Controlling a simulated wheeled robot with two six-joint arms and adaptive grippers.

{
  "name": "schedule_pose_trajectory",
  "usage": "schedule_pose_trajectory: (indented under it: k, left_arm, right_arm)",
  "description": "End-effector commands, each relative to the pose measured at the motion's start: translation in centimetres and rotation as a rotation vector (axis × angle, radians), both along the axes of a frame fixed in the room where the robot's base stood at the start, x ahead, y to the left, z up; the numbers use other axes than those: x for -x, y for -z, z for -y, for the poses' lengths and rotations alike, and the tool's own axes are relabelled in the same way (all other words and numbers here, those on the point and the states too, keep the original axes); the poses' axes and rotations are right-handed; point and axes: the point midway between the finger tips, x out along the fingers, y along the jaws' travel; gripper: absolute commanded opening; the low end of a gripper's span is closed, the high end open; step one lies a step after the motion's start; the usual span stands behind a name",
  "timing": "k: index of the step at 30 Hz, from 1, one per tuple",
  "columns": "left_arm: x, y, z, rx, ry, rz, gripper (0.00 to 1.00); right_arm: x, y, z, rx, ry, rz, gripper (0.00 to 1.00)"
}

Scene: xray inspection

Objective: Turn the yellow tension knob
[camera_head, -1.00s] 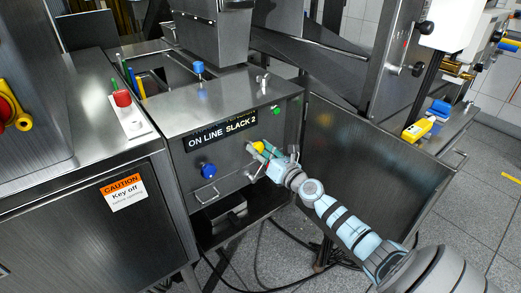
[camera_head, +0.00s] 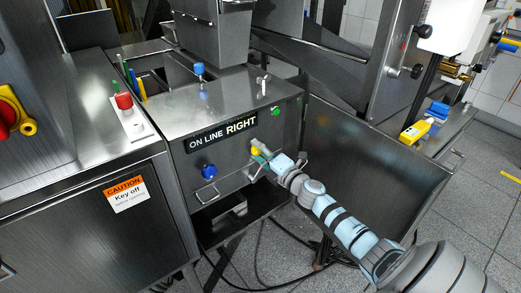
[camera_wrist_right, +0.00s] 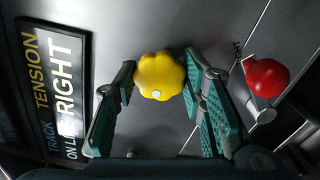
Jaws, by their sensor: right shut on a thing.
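The yellow tension knob (camera_head: 255,150) is on the front of the steel panel, right of the blue knob (camera_head: 208,171). In the right wrist view the knob (camera_wrist_right: 160,76) is lobed, with a white dot (camera_wrist_right: 156,94) near its lower edge. My right gripper (camera_head: 259,151) is shut on it, its teal fingers (camera_wrist_right: 161,82) on either side in the wrist view. A dark display plate (camera_head: 222,134) above the knobs reads "ON LINE RIGHT". My left gripper is out of view.
A red ball-shaped knob (camera_wrist_right: 267,78) stands close to the right finger in the wrist view. A green button (camera_head: 276,111) is at the panel's upper right. A steel door panel (camera_head: 370,165) stands behind my right arm. A metal handle (camera_head: 207,194) is lower left.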

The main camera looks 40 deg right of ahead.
Motion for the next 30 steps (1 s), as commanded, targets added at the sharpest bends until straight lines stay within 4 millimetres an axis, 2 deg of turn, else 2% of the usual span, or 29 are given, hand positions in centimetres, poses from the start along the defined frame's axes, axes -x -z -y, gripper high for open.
schedule_pose_trajectory:
  k: [10,27,28,30]
  left_arm:
    - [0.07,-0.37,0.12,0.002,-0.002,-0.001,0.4]
    - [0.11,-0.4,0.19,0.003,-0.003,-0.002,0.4]
    - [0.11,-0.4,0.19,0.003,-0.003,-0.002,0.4]
    - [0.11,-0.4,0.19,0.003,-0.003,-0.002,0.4]
  right_arm:
    - [-0.04,-0.15,-0.03,-0.161,-0.001,0.006,0.09]
    - [-0.05,-0.13,-0.04,-0.191,-0.002,0.007,0.09]
    - [-0.05,-0.13,-0.04,-0.191,-0.002,0.007,0.42]
    - [-0.04,-0.13,-0.03,-0.191,-0.001,0.007,0.53]
